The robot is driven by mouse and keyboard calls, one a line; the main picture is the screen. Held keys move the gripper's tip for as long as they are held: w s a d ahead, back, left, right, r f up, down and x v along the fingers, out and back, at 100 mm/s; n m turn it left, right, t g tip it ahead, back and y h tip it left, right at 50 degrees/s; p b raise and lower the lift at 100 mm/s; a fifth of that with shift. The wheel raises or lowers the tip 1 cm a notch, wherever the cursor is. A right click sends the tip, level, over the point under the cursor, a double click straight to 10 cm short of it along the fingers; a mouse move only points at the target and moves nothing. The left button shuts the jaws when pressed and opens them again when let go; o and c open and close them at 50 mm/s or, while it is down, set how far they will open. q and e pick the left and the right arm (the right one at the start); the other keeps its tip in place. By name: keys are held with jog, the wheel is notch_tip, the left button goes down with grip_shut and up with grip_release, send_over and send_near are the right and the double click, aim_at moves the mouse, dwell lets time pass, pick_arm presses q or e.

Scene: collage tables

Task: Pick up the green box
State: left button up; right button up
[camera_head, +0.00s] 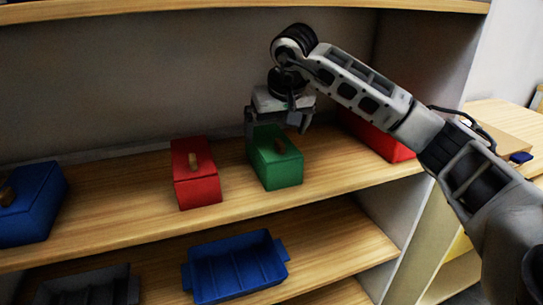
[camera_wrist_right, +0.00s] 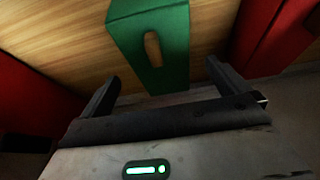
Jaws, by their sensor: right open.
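The green box (camera_head: 279,168) sits on the upper wooden shelf, with a brown handle on its top. My right gripper (camera_head: 277,126) is over the back part of the green box in the head view, its fingers pointing down and apart. In the right wrist view the green box (camera_wrist_right: 158,62) lies ahead, between the lines of the two open fingers of the right gripper (camera_wrist_right: 158,85). Nothing is held. Whether a finger touches the box, I cannot tell. My left gripper is in neither view.
A red box (camera_head: 196,184) stands left of the green box, and another red box (camera_head: 386,139) stands to its right, partly behind my arm. A blue box (camera_head: 32,208) is at far left. A blue tray (camera_head: 237,266) and a dark tray lie on the lower shelf.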

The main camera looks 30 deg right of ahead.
aim_at(272, 140)
jog(key=shift+w+d, duration=0.1)
jog(key=shift+w, duration=0.4)
jog(key=x, duration=0.5)
jog(key=shift+w+d, duration=0.1)
jog(key=shift+w, duration=0.1)
jog(key=c, duration=1.3)
